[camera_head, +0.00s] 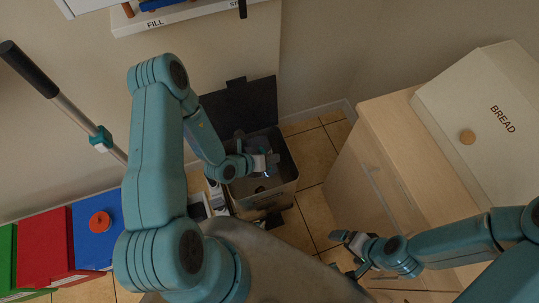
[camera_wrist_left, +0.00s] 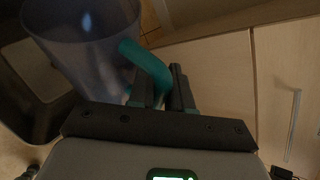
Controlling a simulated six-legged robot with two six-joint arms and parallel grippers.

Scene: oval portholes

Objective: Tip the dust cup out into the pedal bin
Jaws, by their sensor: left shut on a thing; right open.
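The pedal bin (camera_head: 283,188) stands on the tiled floor in the head view with its dark lid (camera_head: 252,103) up at the back. My left gripper (camera_head: 268,163) is over the bin's opening. In the left wrist view, the left gripper (camera_wrist_left: 168,90) is shut on the teal handle of the dust cup (camera_wrist_left: 85,45), a clear bluish cup. Its contents cannot be made out, nor its exact tilt. The bin's dark rim (camera_wrist_left: 40,120) shows below and left of the cup there. My right gripper (camera_head: 347,248) is open and empty, right of the bin and apart from it.
A pale wooden cabinet (camera_head: 380,180) stands right of the bin, with a bread box (camera_head: 490,110) on top. Blue (camera_head: 95,228), red (camera_head: 45,245) and green boxes line the left. A black-handled pole (camera_head: 65,100) leans at the left. A labelled shelf (camera_head: 185,15) is above.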

